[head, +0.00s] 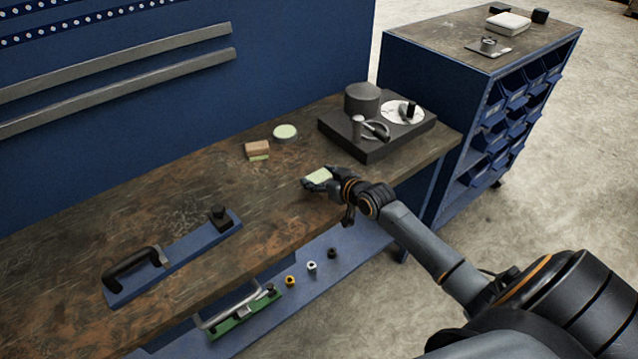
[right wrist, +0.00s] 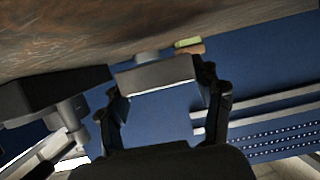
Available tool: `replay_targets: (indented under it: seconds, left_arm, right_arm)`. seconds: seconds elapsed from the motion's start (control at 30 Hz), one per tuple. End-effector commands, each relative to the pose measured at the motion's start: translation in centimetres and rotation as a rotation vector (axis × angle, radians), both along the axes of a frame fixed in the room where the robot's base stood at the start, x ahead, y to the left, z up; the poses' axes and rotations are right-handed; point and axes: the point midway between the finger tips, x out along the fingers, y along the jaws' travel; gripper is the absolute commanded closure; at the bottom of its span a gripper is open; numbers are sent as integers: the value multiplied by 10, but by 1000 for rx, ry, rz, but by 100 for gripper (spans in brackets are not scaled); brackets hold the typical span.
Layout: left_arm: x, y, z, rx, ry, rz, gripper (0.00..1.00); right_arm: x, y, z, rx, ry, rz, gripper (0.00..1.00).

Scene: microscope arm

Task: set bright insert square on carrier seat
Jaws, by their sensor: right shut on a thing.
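My right gripper (head: 327,182) is shut on a small block with a pale green top (head: 317,176), which I take to be the bright insert. It is held over the bench near the front edge. In the right wrist view the insert (right wrist: 155,75) shows a plain grey side between the two fingers. A dark rectangular stand (head: 352,147) is at the right end of the bench, with a dark cylinder (head: 362,98), a metal arm (head: 371,127) and a white disc (head: 395,116) on it. I cannot tell which part is the carrier seat. My left gripper is not in view.
A round pale-green-topped disc (head: 285,132) and a brown block (head: 257,148) with a green lower part are behind the gripper. A blue plate (head: 185,257) with a black handle lies left. A lower shelf holds small parts. Bench between is clear.

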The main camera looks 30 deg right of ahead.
Motion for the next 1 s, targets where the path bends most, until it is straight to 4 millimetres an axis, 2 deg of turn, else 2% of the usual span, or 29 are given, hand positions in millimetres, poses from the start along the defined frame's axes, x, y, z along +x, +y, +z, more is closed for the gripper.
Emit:
replay_targets:
  seconds: [0.2, 0.6, 0.63, 0.7, 0.73, 1.0]
  left_arm:
    - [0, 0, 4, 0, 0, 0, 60]
    - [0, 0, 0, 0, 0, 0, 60]
    - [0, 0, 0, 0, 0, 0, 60]
    - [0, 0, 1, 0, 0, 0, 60]
    - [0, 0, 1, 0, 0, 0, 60]
    - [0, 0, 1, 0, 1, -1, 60]
  right_arm:
    - [2, 0, -22, 0, -5, -1, 93]
    - [1, 0, -28, 0, -6, 0, 93]
    - [0, 0, -31, 0, 1, 0, 32]
    - [0, 0, -30, 1, 0, 0, 18]
    - [0, 0, -30, 1, 0, 0, 12]
    - [0, 0, -30, 1, 0, 0, 12]
